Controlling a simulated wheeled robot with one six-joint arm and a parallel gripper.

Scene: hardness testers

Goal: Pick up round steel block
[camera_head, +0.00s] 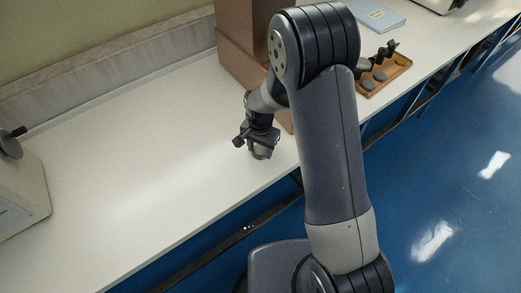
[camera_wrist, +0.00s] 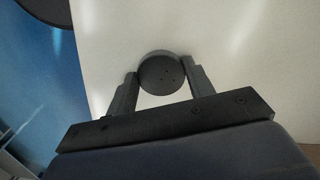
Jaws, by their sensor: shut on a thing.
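The round steel block (camera_wrist: 161,73) is a dark grey disc with a few small dots on its face, seen in the wrist view between the two fingers. My gripper (camera_wrist: 160,88) is shut on it, with one finger touching each side. In the head view my gripper (camera_head: 259,147) hangs over the white bench near its front edge, and the block (camera_head: 260,154) shows only in small part below the fingers. I cannot tell from these views whether the block touches the bench top.
A brown box-like unit (camera_head: 234,45) stands behind my arm. A wooden tray (camera_head: 390,75) with several dark parts sits to the right, with a light blue book (camera_head: 376,15) behind it. A pale machine (camera_head: 20,190) stands at the left. The bench (camera_head: 130,150) between is clear.

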